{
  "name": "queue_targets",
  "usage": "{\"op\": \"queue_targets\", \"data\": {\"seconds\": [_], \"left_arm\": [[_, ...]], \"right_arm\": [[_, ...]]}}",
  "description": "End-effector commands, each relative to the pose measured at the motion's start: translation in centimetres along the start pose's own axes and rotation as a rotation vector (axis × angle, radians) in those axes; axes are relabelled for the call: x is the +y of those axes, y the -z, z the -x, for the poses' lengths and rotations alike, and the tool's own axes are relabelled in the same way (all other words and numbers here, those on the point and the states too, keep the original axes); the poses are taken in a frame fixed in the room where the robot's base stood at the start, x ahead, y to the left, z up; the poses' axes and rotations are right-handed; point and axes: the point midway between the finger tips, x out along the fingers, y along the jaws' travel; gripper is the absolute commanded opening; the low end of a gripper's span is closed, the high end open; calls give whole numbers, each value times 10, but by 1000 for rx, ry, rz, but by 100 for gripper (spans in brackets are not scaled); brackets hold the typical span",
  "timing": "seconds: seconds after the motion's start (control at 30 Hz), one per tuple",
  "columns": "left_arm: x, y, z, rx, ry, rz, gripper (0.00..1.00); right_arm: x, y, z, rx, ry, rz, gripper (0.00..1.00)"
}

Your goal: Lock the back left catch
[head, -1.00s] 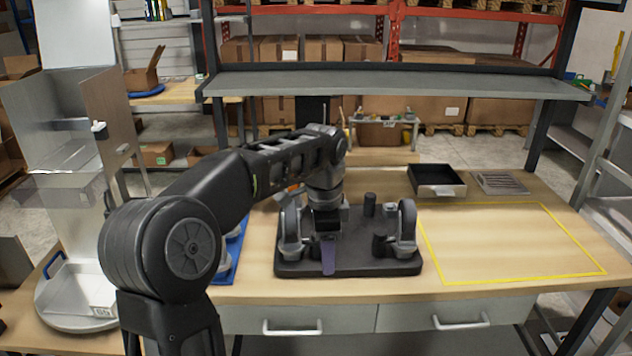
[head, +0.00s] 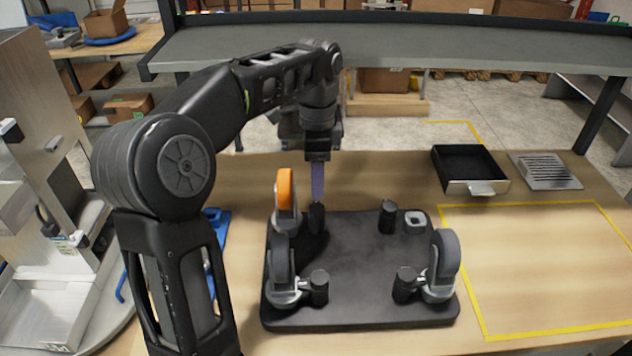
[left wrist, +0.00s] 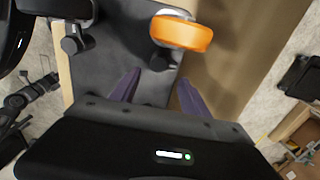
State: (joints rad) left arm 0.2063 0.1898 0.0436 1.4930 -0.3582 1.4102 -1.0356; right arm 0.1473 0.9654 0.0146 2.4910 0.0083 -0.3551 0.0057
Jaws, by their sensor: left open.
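The back left catch (head: 286,192) has an orange lever standing up at the back left corner of the black base plate (head: 350,262). A dark post (head: 317,217) stands just right of it. My left gripper (head: 318,182) is above and behind this post, pointing down. In the left wrist view its purple fingers (left wrist: 158,92) are apart with nothing held; the orange lever (left wrist: 182,34) and the post (left wrist: 161,61) lie just beyond the fingertips. Whether a finger touches the post cannot be told. My right gripper is in neither view.
Grey-levered catches stand at the front left (head: 281,272) and front right (head: 441,266) of the plate. A post (head: 387,217) and a small grey block (head: 415,219) are at the back right. A black open bin (head: 470,168) and a slotted grey plate (head: 545,171) lie farther right. The yellow-outlined area is clear.

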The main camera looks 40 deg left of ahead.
Motion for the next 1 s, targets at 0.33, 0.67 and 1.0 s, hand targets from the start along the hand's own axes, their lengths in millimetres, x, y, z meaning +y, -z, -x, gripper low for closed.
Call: {"op": "queue_targets", "data": {"seconds": [0.33, 0.67, 1.0], "left_arm": [[0, 0, -1, 0, 0, 0, 54], [0, 0, -32, 0, -1, 1, 54], [0, 0, -72, -1, -1, 0, 54]], "right_arm": [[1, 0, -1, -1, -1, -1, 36], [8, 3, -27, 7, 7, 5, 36], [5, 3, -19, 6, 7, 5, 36]]}}
